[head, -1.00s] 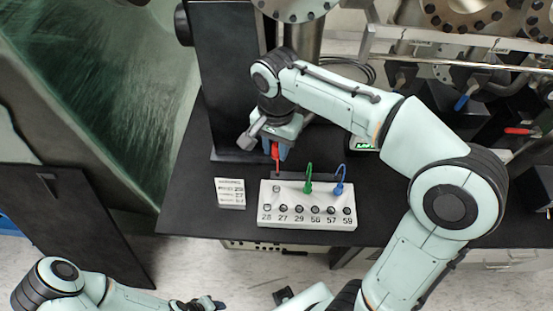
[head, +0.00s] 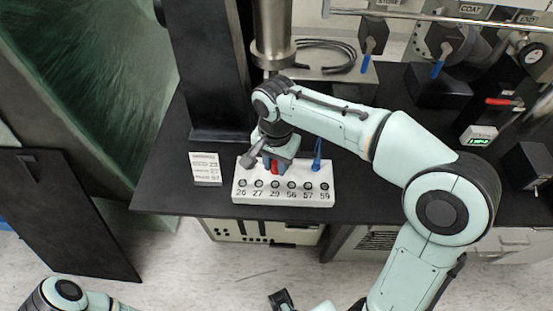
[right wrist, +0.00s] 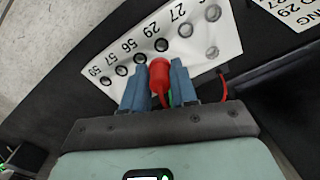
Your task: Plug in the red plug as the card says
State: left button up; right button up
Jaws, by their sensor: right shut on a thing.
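My right gripper (head: 276,165) is shut on the red plug (right wrist: 159,76), held between its two blue fingers over the white socket board (right wrist: 210,62). In the right wrist view the plug's tip is close to the sockets labelled 29 and 56; I cannot tell whether it touches the board. The board in the head view (head: 245,195) has a front row of numbered sockets. The white card (head: 206,168) lies left of it; its top entry ends in 29, lower lines are small. The green plug is mostly hidden by my gripper.
The board and card lie on a black table (head: 160,180). A dark column (head: 215,80) and a metal cylinder (head: 272,40) stand behind. A small green-lit display (head: 479,136) and valves are at the right. The table left of the card is clear.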

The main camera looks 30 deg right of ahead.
aim_at(275, 174)
jog(key=shift+w+f+b, duration=0.2)
jog(key=shift+f+b, duration=0.5)
jog(key=shift+f, duration=0.25)
jog(key=shift+f+b, duration=1.3)
jog(key=shift+f, duration=0.2)
jog(key=shift+p, duration=0.3)
jog(key=shift+f+b, duration=0.8)
jog(key=shift+f, duration=0.3)
jog(key=o, duration=1.1)
jog(key=shift+c, duration=0.2)
notch_tip(275, 174, up, 14)
jog(key=p, duration=0.3)
jog(key=shift+f, duration=0.25)
